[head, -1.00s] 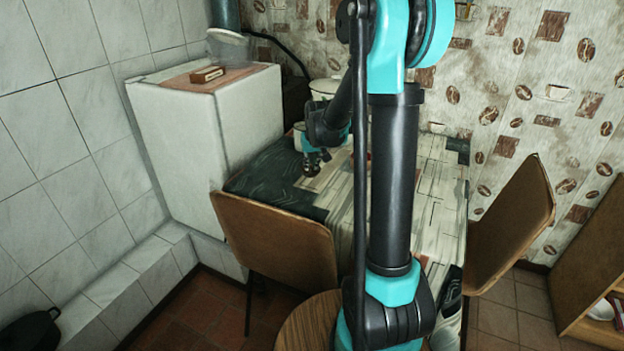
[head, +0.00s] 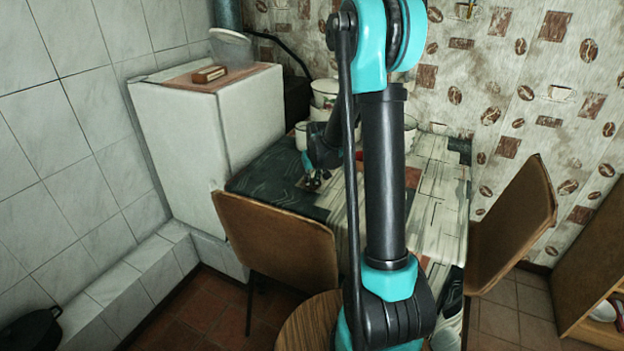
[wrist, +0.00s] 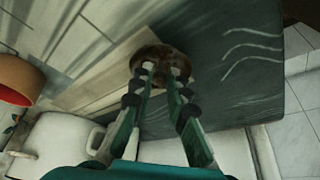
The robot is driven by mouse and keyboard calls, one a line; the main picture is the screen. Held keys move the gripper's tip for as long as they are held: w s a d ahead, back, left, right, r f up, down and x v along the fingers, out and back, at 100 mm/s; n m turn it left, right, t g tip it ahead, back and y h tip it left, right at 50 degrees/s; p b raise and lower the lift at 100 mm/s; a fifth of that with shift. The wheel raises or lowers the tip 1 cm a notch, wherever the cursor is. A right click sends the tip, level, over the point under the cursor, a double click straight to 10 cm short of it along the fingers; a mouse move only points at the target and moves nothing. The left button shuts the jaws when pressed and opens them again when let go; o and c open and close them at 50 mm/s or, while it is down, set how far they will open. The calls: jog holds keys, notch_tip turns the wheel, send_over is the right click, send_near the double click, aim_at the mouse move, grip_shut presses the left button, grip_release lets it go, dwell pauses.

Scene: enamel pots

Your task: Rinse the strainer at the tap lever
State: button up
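My gripper (head: 313,181) is low over the dark end of the table, pointing down. In the wrist view its two fingertips (wrist: 162,70) are apart, with a small brown round thing (wrist: 160,58) directly beyond and between them. I cannot tell whether the fingers touch it, or whether it is the strainer. In the head view it is too small and covered to make out. I cannot make out a tap lever in either view.
White enamel pots (head: 325,92) stand at the table's back; one white pot (wrist: 62,138) and an orange-brown bowl (wrist: 18,82) show in the wrist view. Brown chairs (head: 275,240) flank the table. A white cabinet (head: 190,130) stands left, with a small box (head: 208,74) on top.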

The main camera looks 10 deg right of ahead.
jog(key=o, duration=0.4)
jog(key=v, duration=1.2)
jog(key=shift+r, duration=0.2)
jog(key=shift+c, duration=0.7)
